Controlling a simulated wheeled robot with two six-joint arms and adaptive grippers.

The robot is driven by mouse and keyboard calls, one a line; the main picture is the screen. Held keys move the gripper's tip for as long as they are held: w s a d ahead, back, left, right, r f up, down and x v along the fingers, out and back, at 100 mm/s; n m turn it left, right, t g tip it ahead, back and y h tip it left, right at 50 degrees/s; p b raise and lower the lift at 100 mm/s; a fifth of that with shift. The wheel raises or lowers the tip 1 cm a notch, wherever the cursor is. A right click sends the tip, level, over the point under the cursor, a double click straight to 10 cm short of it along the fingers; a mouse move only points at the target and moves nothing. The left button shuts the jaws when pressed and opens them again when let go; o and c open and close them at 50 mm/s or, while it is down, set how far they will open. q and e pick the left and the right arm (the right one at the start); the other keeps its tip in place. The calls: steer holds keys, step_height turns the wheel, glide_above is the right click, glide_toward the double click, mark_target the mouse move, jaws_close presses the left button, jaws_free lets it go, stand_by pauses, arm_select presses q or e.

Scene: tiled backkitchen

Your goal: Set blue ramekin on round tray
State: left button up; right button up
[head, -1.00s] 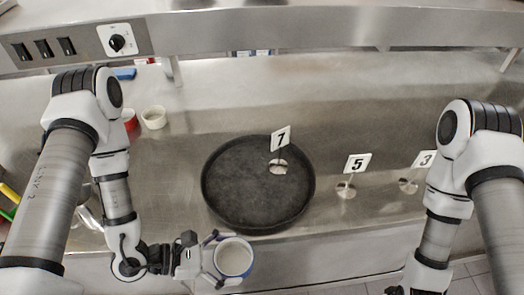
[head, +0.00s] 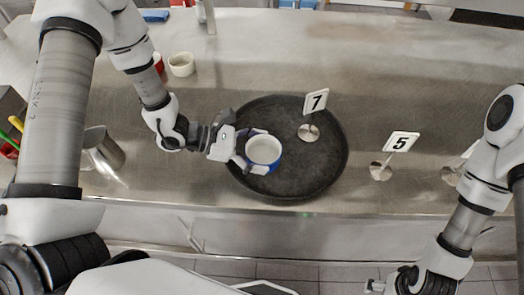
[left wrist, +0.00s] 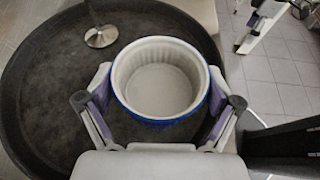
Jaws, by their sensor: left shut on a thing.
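The blue ramekin (head: 263,152), white inside with a blue outer wall, is between the fingers of my left gripper (head: 250,151), which is shut on it. In the left wrist view the ramekin (left wrist: 160,79) is upright and empty, with a finger of the left gripper (left wrist: 160,105) on each side. The round black tray (head: 313,180) lies on the steel counter. The ramekin is over the left part of the tray; I cannot tell whether it touches the tray. My right gripper (head: 383,287) is at the bottom edge, small and partly cut off.
A number 7 sign (head: 309,132) stands on the tray, right of the ramekin. A number 5 sign (head: 381,170) stands to the tray's right. A cream ramekin (head: 181,64), a red cup (head: 158,63) and a metal pitcher (head: 103,149) are to the left.

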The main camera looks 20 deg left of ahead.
mark_target(258, 154)
arm_select(q)
steer(key=shift+w+a+r, duration=0.1)
steer(key=shift+w+a, duration=0.05)
steer(key=shift+w, duration=0.3)
steer(key=f+p, duration=0.1)
steer(key=f, duration=0.3)
steer(key=shift+w+p, duration=0.4)
steer(key=shift+s, duration=0.1)
steer(key=shift+f+b, duration=0.15)
steer(key=shift+b, duration=0.2)
steer(key=o, duration=1)
